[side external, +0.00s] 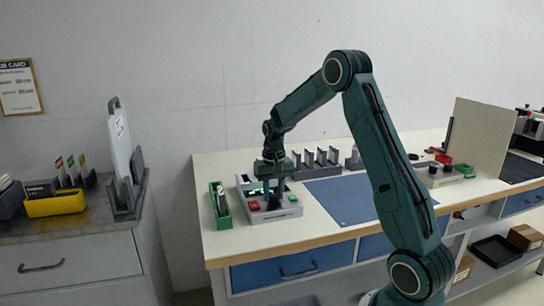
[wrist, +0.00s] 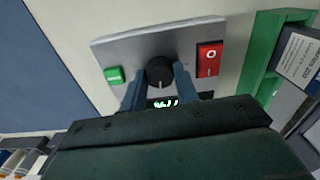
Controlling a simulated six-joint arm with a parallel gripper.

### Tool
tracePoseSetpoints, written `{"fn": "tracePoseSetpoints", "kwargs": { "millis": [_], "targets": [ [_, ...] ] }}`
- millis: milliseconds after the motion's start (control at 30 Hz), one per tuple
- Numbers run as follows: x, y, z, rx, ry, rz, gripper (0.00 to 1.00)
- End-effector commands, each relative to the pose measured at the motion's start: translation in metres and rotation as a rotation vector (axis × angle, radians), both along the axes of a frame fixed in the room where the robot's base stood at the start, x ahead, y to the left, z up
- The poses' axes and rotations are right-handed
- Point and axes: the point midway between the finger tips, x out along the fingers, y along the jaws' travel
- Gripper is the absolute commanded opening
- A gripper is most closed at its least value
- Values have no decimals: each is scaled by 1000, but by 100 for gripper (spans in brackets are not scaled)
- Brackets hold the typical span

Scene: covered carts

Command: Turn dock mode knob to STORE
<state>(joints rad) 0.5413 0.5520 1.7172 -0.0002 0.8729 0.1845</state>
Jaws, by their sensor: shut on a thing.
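The dock mode knob (wrist: 159,72) is a round black dial with a pale pointer mark, on a light grey control panel (wrist: 120,47). In the wrist view my gripper (wrist: 159,77) has its two blue-grey fingers on either side of the knob, shut on it. A green button (wrist: 114,75) and a red button (wrist: 209,59) flank the knob. A small display with green characters (wrist: 165,103) is partly hidden by my gripper. In the side view my gripper (side external: 273,200) points down over the panel (side external: 262,216); the knob is hidden there. I cannot read any STORE label.
A green holder (side external: 221,207) stands left of the panel. A row of grey upright slots (side external: 318,159) stands behind it. A blue mat (side external: 345,199) lies flat and clear to the right. Another button box (side external: 440,174) and an upright board (side external: 477,138) are farther right.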

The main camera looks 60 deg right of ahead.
Motion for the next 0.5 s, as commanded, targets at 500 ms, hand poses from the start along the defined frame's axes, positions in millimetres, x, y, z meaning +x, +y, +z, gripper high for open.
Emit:
{"fn": "tracePoseSetpoints", "kwargs": {
  "millis": [500],
  "targets": [
    [0,0,1,-1,-2,138,8]
  ]
}}
